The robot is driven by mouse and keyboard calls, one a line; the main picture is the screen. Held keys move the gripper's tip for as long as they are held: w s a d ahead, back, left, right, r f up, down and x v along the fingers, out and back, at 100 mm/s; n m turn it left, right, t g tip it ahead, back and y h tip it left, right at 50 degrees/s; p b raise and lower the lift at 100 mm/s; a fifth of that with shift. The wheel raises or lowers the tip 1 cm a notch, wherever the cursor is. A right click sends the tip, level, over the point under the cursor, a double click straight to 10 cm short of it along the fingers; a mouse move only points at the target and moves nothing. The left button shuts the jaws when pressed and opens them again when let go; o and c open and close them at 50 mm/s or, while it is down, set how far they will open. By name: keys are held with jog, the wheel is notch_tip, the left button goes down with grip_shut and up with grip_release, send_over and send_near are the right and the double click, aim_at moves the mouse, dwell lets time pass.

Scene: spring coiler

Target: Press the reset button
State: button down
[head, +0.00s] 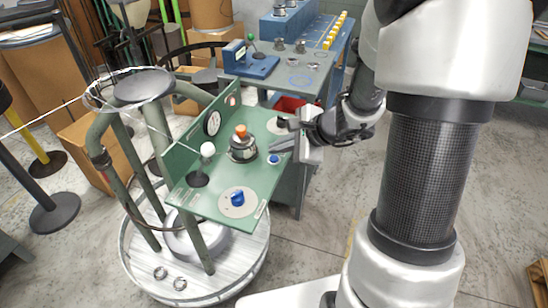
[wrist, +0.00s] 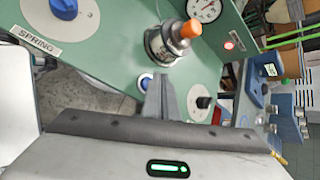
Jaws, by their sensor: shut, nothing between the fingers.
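The green control panel (head: 222,178) carries a small blue button in a white ring (head: 274,159), which also shows in the wrist view (wrist: 146,80). No reset label is readable; this button is a likely candidate. My gripper (head: 279,146) is shut and empty over the panel's right edge. In the wrist view its fingertips (wrist: 160,82) appear right beside the blue button and partly cover its right side. I cannot tell whether they touch the panel. A small red button or lamp (wrist: 228,45) sits on the upright back panel.
An orange-topped metal cylinder (head: 243,147) stands near the fingers. A blue knob (head: 238,198), a black knob (wrist: 203,102) and a white-balled lever (head: 207,150) also rise from the panel. A gauge (head: 212,123) is on the back panel. Open floor lies right of it.

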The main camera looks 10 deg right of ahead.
jog(key=shift+f+b, duration=0.45)
jog(key=shift+b, duration=0.2)
jog(key=shift+f+b, duration=0.35)
jog(key=shift+b, duration=0.1)
dwell(0.6)
jog(key=shift+r, duration=0.1)
jog(key=shift+r+p, duration=0.55)
jog(key=shift+r, duration=0.15)
jog(key=shift+r, duration=0.1)
jog(key=shift+r+p, duration=1.9)
jog(key=shift+r, duration=0.5)
